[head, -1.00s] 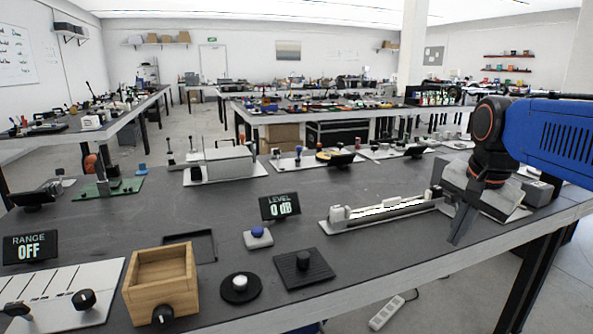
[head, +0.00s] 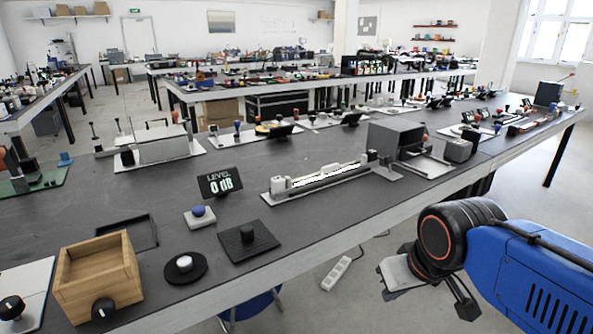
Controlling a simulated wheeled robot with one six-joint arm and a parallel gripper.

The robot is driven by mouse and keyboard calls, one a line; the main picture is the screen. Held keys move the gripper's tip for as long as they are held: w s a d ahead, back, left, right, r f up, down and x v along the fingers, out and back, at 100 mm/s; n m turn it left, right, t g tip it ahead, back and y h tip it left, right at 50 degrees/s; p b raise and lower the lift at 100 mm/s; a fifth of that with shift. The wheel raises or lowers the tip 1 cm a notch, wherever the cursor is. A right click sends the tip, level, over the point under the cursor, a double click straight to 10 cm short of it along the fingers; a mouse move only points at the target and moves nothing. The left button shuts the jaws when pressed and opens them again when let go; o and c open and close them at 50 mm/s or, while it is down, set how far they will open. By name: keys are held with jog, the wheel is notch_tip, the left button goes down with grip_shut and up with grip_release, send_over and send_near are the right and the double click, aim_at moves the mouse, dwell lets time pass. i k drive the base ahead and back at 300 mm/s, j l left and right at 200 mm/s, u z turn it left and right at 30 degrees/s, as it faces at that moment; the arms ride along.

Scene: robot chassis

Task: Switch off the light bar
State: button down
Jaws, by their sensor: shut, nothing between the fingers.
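The light bar (head: 325,176) is a long, low fixture on a pale base plate near the middle of the table. Its strip glows bright white. A pale block stands at its left end, and small dark upright parts stand at its right end; I cannot tell which part is its switch. My gripper (head: 466,307) is at the lower right of the head view, past the table's front edge and apart from the light bar. It is shut and empty, and its dark finger points down. The wrist partly hides the fingers.
A grey box-shaped device (head: 397,137) stands just right of the light bar. A power strip (head: 336,272) lies on the floor.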

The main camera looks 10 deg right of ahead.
aim_at(388, 159)
jog(key=j+z, duration=0.65)
jog(key=z, duration=0.2)
jog(key=i, duration=0.05)
